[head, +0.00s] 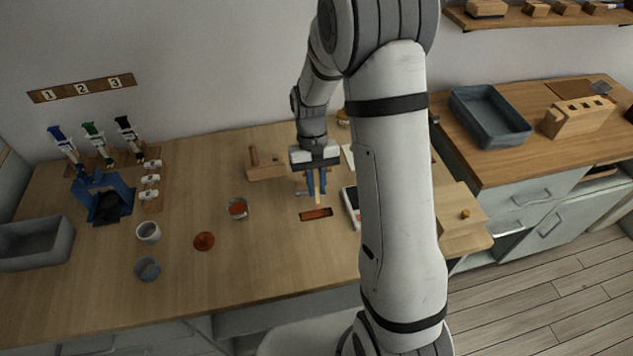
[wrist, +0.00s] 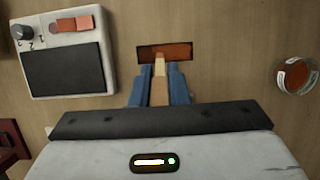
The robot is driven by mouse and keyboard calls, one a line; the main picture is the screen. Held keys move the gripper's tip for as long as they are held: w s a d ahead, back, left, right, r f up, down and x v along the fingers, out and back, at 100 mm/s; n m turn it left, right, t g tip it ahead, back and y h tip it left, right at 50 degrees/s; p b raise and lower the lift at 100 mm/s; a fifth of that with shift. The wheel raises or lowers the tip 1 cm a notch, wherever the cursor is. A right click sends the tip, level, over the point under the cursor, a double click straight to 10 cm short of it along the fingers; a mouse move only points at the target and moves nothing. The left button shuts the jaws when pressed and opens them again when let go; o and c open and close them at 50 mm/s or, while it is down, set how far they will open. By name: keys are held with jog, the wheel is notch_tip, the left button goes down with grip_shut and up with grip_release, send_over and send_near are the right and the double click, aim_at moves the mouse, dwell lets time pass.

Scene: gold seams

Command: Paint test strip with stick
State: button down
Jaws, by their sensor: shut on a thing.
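My gripper (head: 316,190) is shut on a light wooden stick (wrist: 159,82), held between its blue fingers; the gripper also shows in the wrist view (wrist: 159,88). The stick points away from the gripper, and its tip overlaps the near edge of the test strip (wrist: 178,50). The strip is a small dark-edged rectangle with orange-red colour over most of its face. It lies flat on the wooden table, just beyond the fingertips, and shows in the head view (head: 316,214). I cannot tell whether the stick touches it.
A jar of orange-red paint (head: 238,209) stands left of the strip, with a red-orange disc (head: 204,241) nearby. A grey device with a dark panel (wrist: 64,66) lies close on the other side. Two small cups (head: 148,232) and a grey bin (head: 36,243) are farther left.

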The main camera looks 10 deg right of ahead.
aim_at(316, 178)
jog(key=shift+f+b, duration=0.65)
jog(key=shift+f, duration=0.35)
dwell(0.5)
jog(key=shift+d+r, duration=0.15)
jog(key=shift+d, duration=1.85)
jog(key=shift+a+p, duration=0.4)
jog(key=shift+a, duration=1.65)
jog(key=shift+r+p, duration=2.2)
jog(key=shift+r, duration=0.75)
jog(key=shift+r, duration=0.1)
